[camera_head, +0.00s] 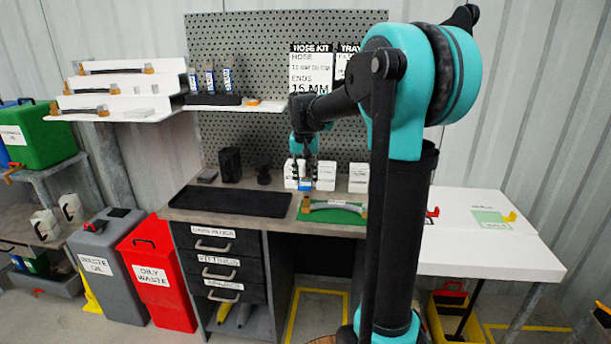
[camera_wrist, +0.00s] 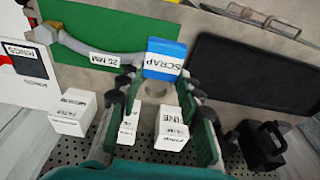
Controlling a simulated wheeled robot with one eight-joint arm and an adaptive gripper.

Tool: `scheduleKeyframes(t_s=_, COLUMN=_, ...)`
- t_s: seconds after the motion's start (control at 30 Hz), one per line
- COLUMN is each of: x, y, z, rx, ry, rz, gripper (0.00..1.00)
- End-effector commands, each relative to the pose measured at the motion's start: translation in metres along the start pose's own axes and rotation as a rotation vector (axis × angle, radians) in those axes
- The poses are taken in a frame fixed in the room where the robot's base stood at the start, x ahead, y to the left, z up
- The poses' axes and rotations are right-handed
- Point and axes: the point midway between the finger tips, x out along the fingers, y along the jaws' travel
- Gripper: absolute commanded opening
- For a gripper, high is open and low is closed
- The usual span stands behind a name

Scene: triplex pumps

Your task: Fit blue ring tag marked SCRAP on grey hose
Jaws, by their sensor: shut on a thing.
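The blue ring tag (camera_wrist: 167,50) has a white SCRAP label facing the wrist camera. My gripper (camera_wrist: 158,84) is shut on the tag, with its dark fingers on either side of the ring part below the label. The tag also shows as a small blue patch (camera_head: 306,186) under my gripper (camera_head: 304,178) in the head view. In the head view the hose (camera_head: 335,206) has brass-coloured ends. In the wrist view the tag hides the hose's right end. The tag looks apart from the hose.
White boxes (camera_wrist: 171,130) stand behind the mat, close to my fingers. A black tray (camera_head: 228,200) lies left of the mat. A white table (camera_head: 480,245) is at the right.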

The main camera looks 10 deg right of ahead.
Motion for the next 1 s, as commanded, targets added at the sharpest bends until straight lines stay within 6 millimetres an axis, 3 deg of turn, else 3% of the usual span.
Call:
scheduleKeyframes(t_s=0.5, x=0.041, y=0.000, z=0.006, rx=0.000, ry=0.000, rz=0.000, gripper=0.06)
scheduleKeyframes(t_s=1.0, x=0.047, y=0.000, z=0.007, rx=0.000, ry=0.000, rz=0.000, gripper=0.06)
